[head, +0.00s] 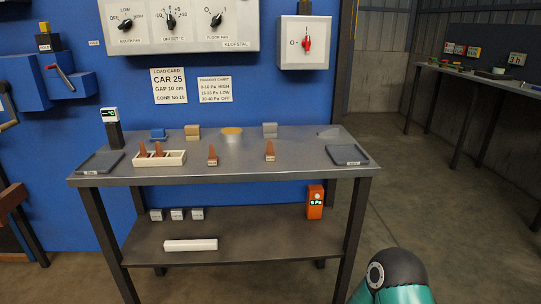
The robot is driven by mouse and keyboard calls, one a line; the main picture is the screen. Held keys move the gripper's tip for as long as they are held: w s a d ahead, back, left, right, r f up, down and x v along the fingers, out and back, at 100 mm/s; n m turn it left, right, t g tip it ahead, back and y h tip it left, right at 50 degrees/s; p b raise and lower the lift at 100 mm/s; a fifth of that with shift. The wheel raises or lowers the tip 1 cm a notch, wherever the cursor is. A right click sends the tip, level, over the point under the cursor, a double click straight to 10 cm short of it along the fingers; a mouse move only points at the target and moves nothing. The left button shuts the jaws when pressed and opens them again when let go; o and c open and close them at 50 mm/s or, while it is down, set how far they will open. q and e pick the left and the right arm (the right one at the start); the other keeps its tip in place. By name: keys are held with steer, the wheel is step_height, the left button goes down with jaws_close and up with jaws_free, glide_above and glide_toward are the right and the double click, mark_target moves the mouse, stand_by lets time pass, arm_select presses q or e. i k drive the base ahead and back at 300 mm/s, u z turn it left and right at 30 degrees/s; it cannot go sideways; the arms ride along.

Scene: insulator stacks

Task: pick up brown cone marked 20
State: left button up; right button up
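Several brown cones stand on the grey metal table (240,170). One cone (212,155) is near the front middle, and another cone (269,150) is to its right. Two more cones, a left one (143,149) and a right one (159,149), stand in a white tray (174,158) at the left. The marks on the cones are too small to read, so I cannot tell which is 20. Neither gripper is in view; only a teal and dark link of my arm shows at the bottom right.
Dark flat trays lie at the table's left (100,162) and right (347,155). Along the back are a blue block (158,135), a tan block (192,132), a yellow-topped disc (231,133) and a grey block (270,129). An orange meter (315,202) stands on the lower shelf.

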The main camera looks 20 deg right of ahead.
mark_target(269, 157)
steer(key=z, duration=0.05)
steer(key=i, duration=1)
steer(key=u, duration=0.05)
